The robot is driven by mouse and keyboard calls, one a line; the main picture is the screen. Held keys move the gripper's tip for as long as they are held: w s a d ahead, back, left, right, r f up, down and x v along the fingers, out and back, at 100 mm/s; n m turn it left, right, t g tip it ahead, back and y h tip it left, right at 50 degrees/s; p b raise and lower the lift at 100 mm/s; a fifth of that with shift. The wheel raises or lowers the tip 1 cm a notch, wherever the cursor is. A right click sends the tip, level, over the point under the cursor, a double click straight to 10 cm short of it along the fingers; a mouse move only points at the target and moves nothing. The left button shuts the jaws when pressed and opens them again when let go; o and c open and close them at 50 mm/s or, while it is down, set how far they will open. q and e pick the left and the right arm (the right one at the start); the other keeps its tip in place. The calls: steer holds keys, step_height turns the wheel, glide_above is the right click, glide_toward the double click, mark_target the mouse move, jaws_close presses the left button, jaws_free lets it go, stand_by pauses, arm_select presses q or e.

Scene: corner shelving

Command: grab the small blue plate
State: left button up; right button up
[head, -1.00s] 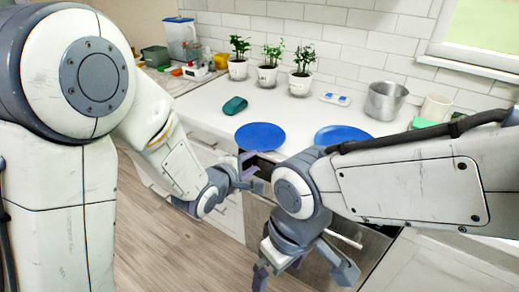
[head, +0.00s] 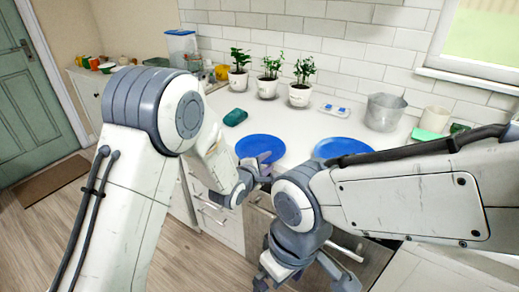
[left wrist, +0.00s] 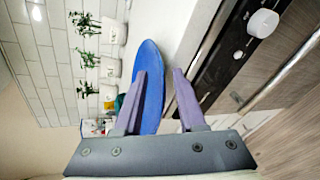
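Two blue plates lie on the white counter in the head view. The left plate (head: 260,147) looks a little smaller than the right plate (head: 340,147), whose front part is hidden behind my right arm. My left gripper (head: 264,173) is at the counter's front edge, just in front of the left plate. In the left wrist view, a blue plate (left wrist: 153,70) shows behind and between the fingers of my left gripper (left wrist: 160,85), which are apart with nothing clamped. Contact cannot be told. My right gripper (head: 306,282) hangs low before the cabinets, fingers spread and empty.
Potted plants (head: 270,77) stand along the wall behind the plates. A dark green object (head: 235,117) lies left of the left plate. A metal pot (head: 383,111) and a cream mug (head: 434,119) stand at right. Drawers and an oven front lie below the counter edge.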

arm_select(q)
jaws_close()
stand_by(1.4)
